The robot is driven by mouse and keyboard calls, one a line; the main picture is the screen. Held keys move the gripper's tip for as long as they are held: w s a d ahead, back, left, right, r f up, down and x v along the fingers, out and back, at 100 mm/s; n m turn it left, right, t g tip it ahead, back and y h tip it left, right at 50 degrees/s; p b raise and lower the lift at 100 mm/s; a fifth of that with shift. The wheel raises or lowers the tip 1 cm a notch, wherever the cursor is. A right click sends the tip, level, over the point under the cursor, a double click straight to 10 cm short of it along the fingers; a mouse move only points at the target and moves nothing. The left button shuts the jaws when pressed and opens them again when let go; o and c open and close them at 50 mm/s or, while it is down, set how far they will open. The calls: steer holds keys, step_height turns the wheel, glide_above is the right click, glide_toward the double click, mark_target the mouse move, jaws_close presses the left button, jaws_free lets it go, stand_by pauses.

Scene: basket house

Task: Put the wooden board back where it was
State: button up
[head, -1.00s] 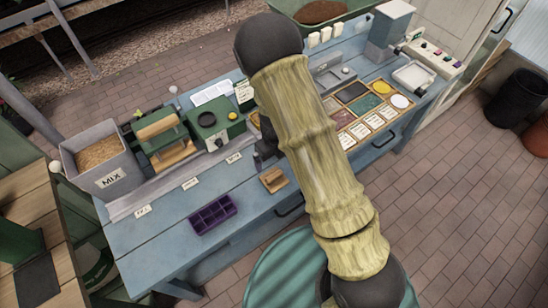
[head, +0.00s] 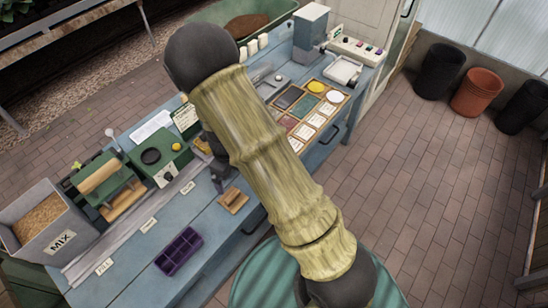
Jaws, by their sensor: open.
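A small wooden board (head: 233,200) with a raised grip on top lies on the blue workbench (head: 213,214), near its front edge. It is right of the purple divided tray (head: 178,250). My gripper (head: 222,178) is a dark shape just above and left of the board in the picture, partly hidden behind my large yellow-green arm link. It is open, and I see nothing held in it. Its fingertips are hard to make out. The arm also covers the middle of the bench.
A grey MIX bin (head: 47,225), a green press (head: 104,190) and a green device (head: 160,160) stand along the bench's left. A framed set of coloured squares and cards (head: 310,108) lies at the right. Brick floor is free at the right, before several bins (head: 478,92).

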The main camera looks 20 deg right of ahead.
steer(key=s+d+r+n+t, duration=0.1)
steer(key=s+d+r+n, duration=0.5)
steer(key=r+n, duration=0.3)
steer(key=s+d+r+n+t, duration=0.1)
steer(key=s+d+r+n, duration=0.5)
steer(key=n, duration=1.1)
steer(key=shift+d+r+t, duration=0.2)
steer(key=shift+r+t, duration=0.1)
steer(key=shift+r, duration=1.7)
